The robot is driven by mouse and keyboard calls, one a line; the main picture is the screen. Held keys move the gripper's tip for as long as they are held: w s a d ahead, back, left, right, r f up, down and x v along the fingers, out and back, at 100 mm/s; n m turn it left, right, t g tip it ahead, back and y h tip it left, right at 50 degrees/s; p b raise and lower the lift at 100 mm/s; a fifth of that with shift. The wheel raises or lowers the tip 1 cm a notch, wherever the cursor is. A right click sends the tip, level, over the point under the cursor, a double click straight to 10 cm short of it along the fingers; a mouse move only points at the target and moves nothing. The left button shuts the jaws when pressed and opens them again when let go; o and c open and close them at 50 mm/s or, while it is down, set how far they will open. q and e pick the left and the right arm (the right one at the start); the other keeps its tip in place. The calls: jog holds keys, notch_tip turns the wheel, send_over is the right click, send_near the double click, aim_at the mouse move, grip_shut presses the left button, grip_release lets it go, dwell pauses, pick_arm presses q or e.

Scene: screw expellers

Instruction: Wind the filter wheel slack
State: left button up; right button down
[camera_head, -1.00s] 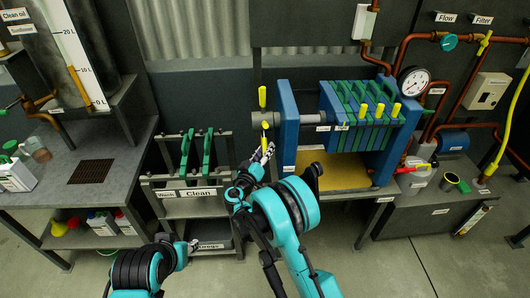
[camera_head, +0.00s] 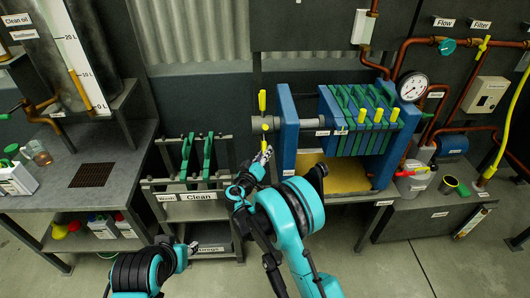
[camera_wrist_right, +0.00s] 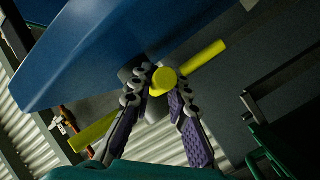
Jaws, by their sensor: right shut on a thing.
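The filter wheel is a set of yellow bars at the left end of the blue filter press. Its upper bar (camera_head: 262,101) stands upright in the head view, with a grey hub beside it. In the right wrist view the wheel's yellow bars (camera_wrist_right: 205,60) slant across in front of the blue end plate (camera_wrist_right: 110,45). My right gripper (camera_head: 263,157) is at the lower bar. In the wrist view my right gripper (camera_wrist_right: 160,92) has its fingers on both sides of a round yellow bar end, shut on it. My left gripper (camera_head: 190,247) is low by the rack; its fingers are too small to judge.
The filter press (camera_head: 287,130) has green plates and yellow handles. A rack labelled Clean (camera_head: 198,197) with green plates stands left of the wheel. A pressure gauge (camera_head: 412,86) and copper pipes are at the right. A grey bench (camera_head: 110,150) is at the left.

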jog(key=r+g+p, duration=0.1)
jog(key=p, duration=0.1)
jog(key=r+n+g+y+p, duration=0.1)
jog(key=r+p, duration=0.1)
jog(key=s+r+g+p, duration=0.1)
jog(key=shift+r+n+g+p, duration=0.3)
jog(key=shift+r+p, duration=0.05)
jog(key=shift+p, duration=0.05)
jog(key=shift+r+n+g+y+p, duration=0.35)
jog(key=shift+r+g+p, duration=0.45)
jog(key=shift+p, duration=0.3)
jog(key=c, duration=1.4)
grip_release()
jog(key=shift+c, duration=0.2)
jog(key=v, duration=1.2)
jog(key=shift+w, duration=0.1)
